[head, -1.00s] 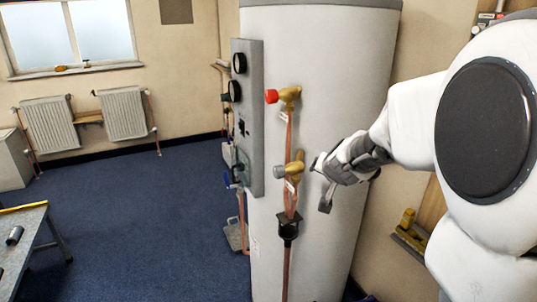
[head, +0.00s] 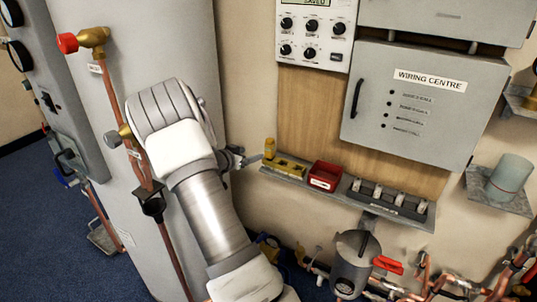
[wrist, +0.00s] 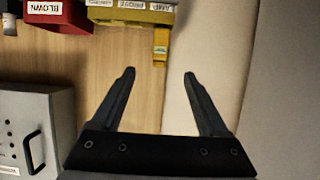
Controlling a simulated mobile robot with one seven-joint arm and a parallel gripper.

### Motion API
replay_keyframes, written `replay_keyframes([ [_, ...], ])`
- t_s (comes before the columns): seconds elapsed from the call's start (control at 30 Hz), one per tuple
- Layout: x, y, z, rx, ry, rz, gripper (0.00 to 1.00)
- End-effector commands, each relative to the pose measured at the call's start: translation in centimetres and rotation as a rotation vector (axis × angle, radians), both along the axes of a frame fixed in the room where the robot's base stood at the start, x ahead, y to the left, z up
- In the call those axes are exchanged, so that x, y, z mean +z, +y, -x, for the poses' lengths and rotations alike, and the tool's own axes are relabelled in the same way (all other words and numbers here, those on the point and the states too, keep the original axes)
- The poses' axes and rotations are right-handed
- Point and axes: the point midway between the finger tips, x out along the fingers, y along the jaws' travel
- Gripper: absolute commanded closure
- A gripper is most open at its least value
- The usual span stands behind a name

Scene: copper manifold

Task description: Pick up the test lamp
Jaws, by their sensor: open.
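My gripper (wrist: 159,73) is open and empty in the wrist view, its two dark fingers apart. A small upright yellow piece (wrist: 161,40) lies just beyond the gap between the fingertips, not touching them. It also shows in the head view (head: 269,148), at the left end of the shelf, and may be the test lamp; its markings are too small to tell. It stands beside a yellow block (head: 290,168) with a label that seems to read LAMP PROVE. In the head view my gripper (head: 240,156) is small, left of the yellow piece, and partly hidden by my arm.
The wiring centre cabinet (head: 420,105) hangs above. The white cylinder (head: 155,60) stands left. A grey canister (head: 355,265) and copper pipes lie below.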

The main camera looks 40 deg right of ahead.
Motion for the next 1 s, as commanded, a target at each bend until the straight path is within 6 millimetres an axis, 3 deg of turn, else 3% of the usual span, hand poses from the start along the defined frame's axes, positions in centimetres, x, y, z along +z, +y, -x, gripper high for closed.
replay_keyframes([
  [0.3, -2.8, -6.1, -1.7, 0.001, -0.001, -0.001, 0.22],
  [1.0, -5.4, -12.6, -3.6, 0.002, -0.001, -0.002, 0.22],
])
